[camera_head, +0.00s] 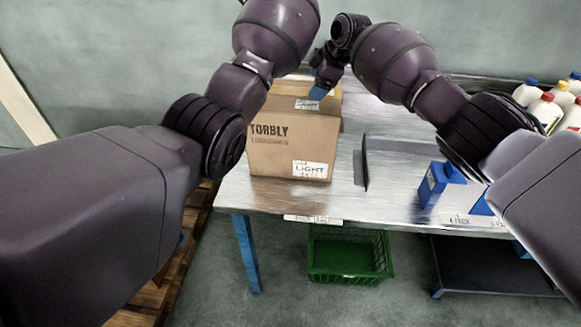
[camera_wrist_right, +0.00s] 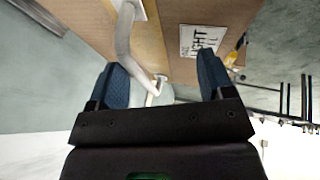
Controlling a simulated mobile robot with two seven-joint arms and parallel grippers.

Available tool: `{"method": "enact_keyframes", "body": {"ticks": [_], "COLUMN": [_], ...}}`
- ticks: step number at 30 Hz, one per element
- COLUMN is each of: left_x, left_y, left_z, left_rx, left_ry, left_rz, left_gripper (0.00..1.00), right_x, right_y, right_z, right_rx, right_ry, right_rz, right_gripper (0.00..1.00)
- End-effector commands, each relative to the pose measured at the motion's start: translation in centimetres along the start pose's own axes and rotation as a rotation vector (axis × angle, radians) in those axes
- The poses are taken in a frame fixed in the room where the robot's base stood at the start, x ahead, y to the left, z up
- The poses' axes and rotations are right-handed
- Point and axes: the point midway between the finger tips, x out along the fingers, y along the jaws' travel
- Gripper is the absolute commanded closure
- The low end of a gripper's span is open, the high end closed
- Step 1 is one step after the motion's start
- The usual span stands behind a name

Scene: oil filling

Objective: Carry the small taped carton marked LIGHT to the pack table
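A brown carton (camera_head: 290,140) printed TORBLY, with a white LIGHT label, stands upright on the left part of a metal-topped table (camera_head: 390,175). Just behind its top edge is a taped cardboard surface (camera_head: 300,87) with another small label; I cannot tell whether this is a second carton. My right gripper (camera_head: 318,90), with a blue fingertip, is over that surface. In the right wrist view its fingers (camera_wrist_right: 165,80) are apart, with a carton face (camera_wrist_right: 182,62) and its LIGHT label beyond them.
A dark upright plate (camera_head: 364,162) stands right of the carton. Blue-and-white containers (camera_head: 450,188) and several white bottles (camera_head: 545,108) are further right. A green crate (camera_head: 348,255) is under the table. Wooden slats (camera_head: 150,295) lie at lower left. A pale curved thing (camera_wrist_right: 124,45) crosses the wrist view.

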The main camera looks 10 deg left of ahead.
Motion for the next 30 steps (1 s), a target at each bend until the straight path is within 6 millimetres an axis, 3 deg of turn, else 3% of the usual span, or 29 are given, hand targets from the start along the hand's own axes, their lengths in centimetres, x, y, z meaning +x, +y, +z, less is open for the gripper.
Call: {"method": "enact_keyframes", "body": {"ticks": [1,3,17,23,30], "left_x": [0.0,0.0,0.0,0.0,0.0], "left_y": [0.0,0.0,0.0,0.0,0.0], "left_z": [0.0,0.0,0.0,0.0,0.0], "left_rx": [0.0,0.0,0.0,0.0,0.0], "left_ry": [0.0,0.0,0.0,0.0,0.0], "left_rz": [0.0,0.0,0.0,0.0,0.0], "left_gripper": [0.14,0.14,0.14,0.14,0.14], "right_x": [-0.1,-0.1,-1.2,-3.9,-8.4], "right_y": [0.0,0.0,0.2,0.2,0.2], "right_z": [-0.2,-0.3,-0.3,-0.3,-0.3], "right_rx": [-0.002,-0.003,-0.005,-0.005,-0.005], "right_ry": [0.003,0.004,0.006,0.006,0.006], "right_rz": [0.0,0.001,0.005,0.007,0.008], "right_gripper": [0.21,0.11,0.11,0.11,0.11]}}
